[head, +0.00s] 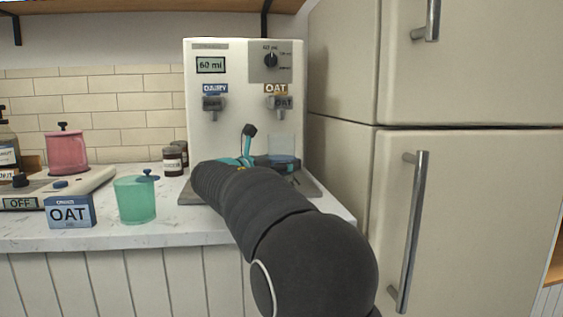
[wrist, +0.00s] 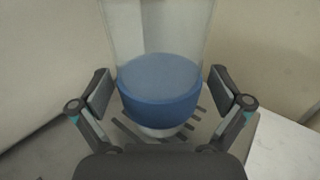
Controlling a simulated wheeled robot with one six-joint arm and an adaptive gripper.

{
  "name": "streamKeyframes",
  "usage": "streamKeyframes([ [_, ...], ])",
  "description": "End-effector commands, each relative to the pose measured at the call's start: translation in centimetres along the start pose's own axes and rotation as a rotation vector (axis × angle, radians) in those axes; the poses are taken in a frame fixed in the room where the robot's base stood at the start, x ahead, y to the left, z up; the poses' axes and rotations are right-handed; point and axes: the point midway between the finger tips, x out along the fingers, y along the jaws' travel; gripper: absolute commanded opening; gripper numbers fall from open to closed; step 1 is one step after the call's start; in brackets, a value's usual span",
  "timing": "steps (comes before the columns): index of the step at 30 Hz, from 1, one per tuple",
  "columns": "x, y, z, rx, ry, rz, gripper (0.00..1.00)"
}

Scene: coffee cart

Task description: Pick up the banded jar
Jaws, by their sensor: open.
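The banded jar, a clear vessel with a wide blue band (wrist: 158,95) around its lower part, stands upright in the middle of the wrist view. In the head view it shows as a pale see-through shape (head: 282,146) under the OAT spout, its lower part hidden by my gripper. My gripper (wrist: 159,91) is open, with one finger on each side of the jar and a small gap on both sides. In the head view my gripper (head: 262,162) is at the dispenser's base, partly hidden by my arm.
The white dispenser (head: 230,125) stands behind, with a slotted drip tray (wrist: 125,132) under the jar. A tall cream fridge (head: 470,220) is close on the right.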

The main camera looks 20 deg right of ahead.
Motion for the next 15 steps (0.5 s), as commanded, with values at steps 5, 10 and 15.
streamKeyframes([
  [5,0.27,0.01,-0.01,0.000,0.000,0.000,1.00],
  [10,0.24,0.02,-0.02,0.000,0.000,0.000,0.82],
  [15,0.22,0.02,-0.03,0.000,0.000,0.001,0.40],
])
